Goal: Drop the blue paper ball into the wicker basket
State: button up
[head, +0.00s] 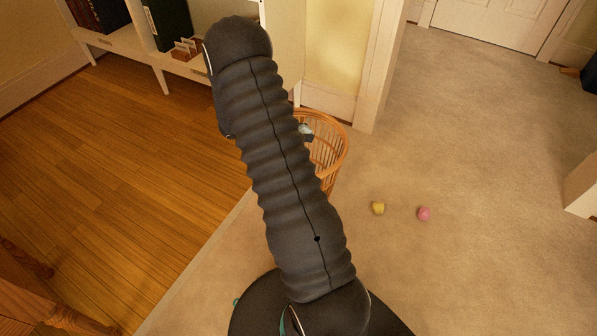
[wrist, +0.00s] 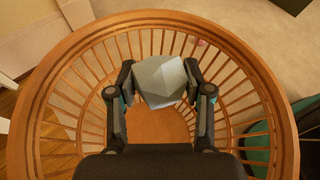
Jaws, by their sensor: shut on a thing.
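The wicker basket (head: 335,150) stands on the carpet, partly hidden behind my arm in the head view. In the wrist view its round rim (wrist: 40,85) and slatted sides surround my gripper, and its brown bottom shows below. My gripper (wrist: 160,88) is shut on the pale blue paper ball (wrist: 159,76), with a finger on each side of it. The ball appears within the ring of the rim, nearer its far side; its exact height against the rim is hard to tell. In the head view a small bit of the ball (head: 306,129) shows beside my arm.
A yellow ball (head: 378,208) and a pink ball (head: 424,214) lie on the carpet right of the basket. A white shelf unit (head: 125,42) and a wall edge (head: 380,70) stand behind. The carpet to the right is mostly clear.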

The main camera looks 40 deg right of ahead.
jog(key=o, duration=0.9)
jog(key=v, duration=1.2)
jog(key=s+a+r+m+t+y+p, duration=0.1)
jog(key=s+a+r+m+t+y, duration=0.2)
jog(key=s+a+r, duration=0.4)
jog(key=s+a+r+m+t+y+p, duration=0.1)
jog(key=s+a+r+m+t+y, duration=0.3)
jog(key=s+a+r+m, duration=0.3)
jog(key=s+a+r+m+t+y+p, duration=0.1)
jog(key=s+a+r+m+t+y, duration=0.2)
jog(key=s+r, duration=0.8)
jog(key=shift+s+a+r+m+t+y, duration=0.1)
jog(key=shift+s+a+m+t+y, duration=0.1)
jog(key=shift+a+m+y, duration=0.6)
jog(key=shift+s+a+r+m+t+y, duration=0.1)
jog(key=shift+s+a+m+y, duration=0.3)
jog(key=shift+a, duration=0.75)
